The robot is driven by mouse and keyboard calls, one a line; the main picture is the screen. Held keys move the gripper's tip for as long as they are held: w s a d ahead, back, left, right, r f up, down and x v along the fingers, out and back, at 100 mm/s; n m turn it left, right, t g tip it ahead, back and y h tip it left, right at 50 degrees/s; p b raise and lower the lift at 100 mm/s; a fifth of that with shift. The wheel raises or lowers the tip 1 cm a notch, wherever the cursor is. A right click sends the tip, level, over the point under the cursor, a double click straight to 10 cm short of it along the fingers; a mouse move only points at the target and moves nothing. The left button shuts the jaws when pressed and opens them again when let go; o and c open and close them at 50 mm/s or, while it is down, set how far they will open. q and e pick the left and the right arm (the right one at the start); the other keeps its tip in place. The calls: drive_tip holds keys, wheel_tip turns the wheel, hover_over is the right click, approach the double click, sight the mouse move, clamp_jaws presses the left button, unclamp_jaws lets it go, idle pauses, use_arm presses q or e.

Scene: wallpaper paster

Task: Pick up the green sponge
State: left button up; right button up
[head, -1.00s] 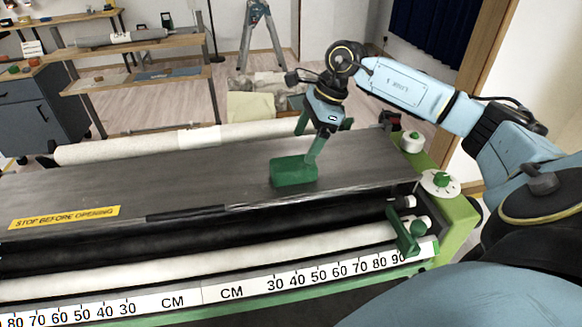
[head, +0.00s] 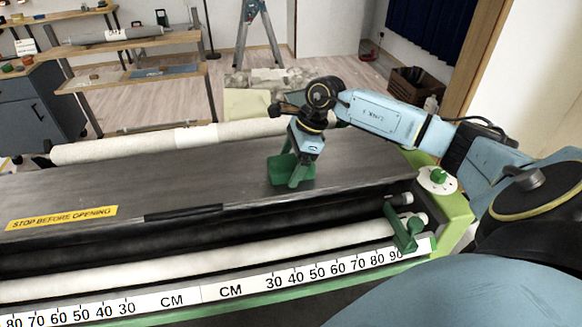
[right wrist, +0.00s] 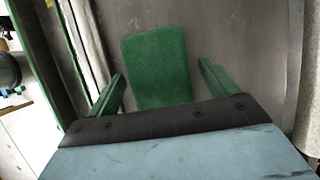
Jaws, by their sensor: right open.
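The green sponge (head: 279,172) lies on the dark flat top of the pasting machine, right of the middle in the head view. In the right wrist view the sponge (right wrist: 157,62) lies between the two green fingers, its near end hidden by the gripper body. My right gripper (head: 291,176) is open and points down over the sponge, one finger on each side of it. My left gripper is in neither view.
The machine top (head: 100,190) is clear left of the sponge, apart from a yellow warning label (head: 62,217). A white roll (head: 180,138) runs along the back edge. A green clamp (head: 403,232) and a dial (head: 438,180) stand at the right end.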

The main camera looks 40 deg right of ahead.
sight(291, 161)
drive_tip(key=shift+f+b, duration=0.25)
drive_tip(key=shift+b, duration=0.1)
idle(0.4)
drive_tip(key=c, duration=1)
drive_tip(key=shift+c, duration=0.3)
drive_tip(key=shift+r, duration=0.15)
drive_tip(key=shift+r+p, duration=0.25)
drive_tip(key=shift+p, duration=0.25)
wheel_tip(291, 161, up, 10)
drive_tip(key=shift+f, duration=0.1)
